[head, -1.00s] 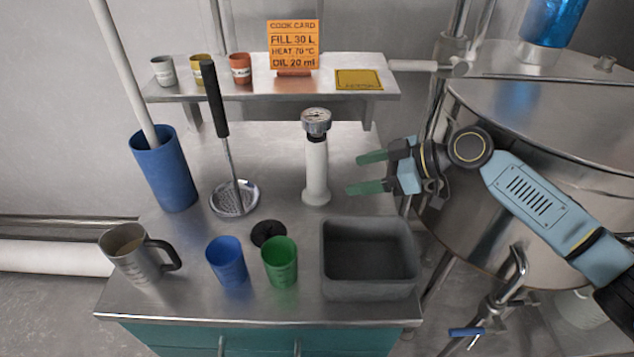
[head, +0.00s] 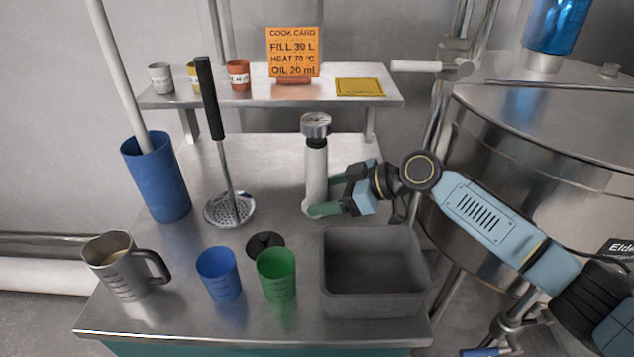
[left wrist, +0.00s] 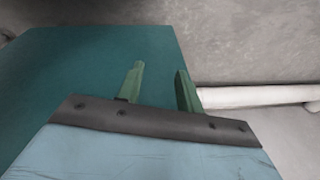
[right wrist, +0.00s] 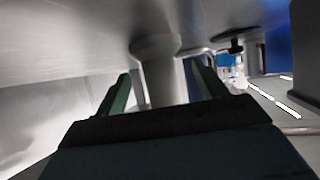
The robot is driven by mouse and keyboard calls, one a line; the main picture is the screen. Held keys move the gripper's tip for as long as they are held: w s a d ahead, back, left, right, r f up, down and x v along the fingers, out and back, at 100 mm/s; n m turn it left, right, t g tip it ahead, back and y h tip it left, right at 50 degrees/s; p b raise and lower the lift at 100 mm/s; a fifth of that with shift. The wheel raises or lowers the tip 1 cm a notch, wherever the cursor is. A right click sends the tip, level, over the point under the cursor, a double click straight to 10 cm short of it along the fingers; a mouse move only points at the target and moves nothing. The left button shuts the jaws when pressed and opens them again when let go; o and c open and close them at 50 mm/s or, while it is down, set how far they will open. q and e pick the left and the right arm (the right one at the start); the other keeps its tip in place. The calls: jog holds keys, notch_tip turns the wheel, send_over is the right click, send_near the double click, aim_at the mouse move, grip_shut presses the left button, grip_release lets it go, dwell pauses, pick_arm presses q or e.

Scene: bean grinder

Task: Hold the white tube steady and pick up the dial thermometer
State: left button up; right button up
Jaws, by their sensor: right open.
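The white tube (head: 316,175) stands upright on the metal table. The dial thermometer (head: 316,123), with a round silver head and a dark collar below, sits at its top. My right gripper (head: 323,196) is open at the tube's lower part, one finger in front and the other partly hidden behind it. In the right wrist view the tube (right wrist: 158,75) stands between the two spread green fingers; contact cannot be made out. My left gripper (left wrist: 160,82) is open and empty, beside a teal surface in the left wrist view. It is outside the head view.
A grey bin (head: 372,300) stands in front of the right gripper. Green (head: 277,275) and blue (head: 219,275) cups, a black disc (head: 264,245), a strainer ladle (head: 217,120) and a steel mug (head: 122,270) stand to the left. A shelf (head: 220,99) spans the back.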

pick_arm(q)
jog(key=shift+w+d+r+b, duration=0.25)
jog(key=shift+d+r, duration=0.15)
jog(key=shift+r, duration=0.1)
jog(key=shift+w+d+r+b, duration=0.1)
jog(key=shift+w+d+r, duration=0.1)
jog(key=shift+d+r, duration=0.25)
pick_arm(e)
jog(key=shift+x, duration=0.75)
pick_arm(q)
jog(key=shift+a, duration=0.1)
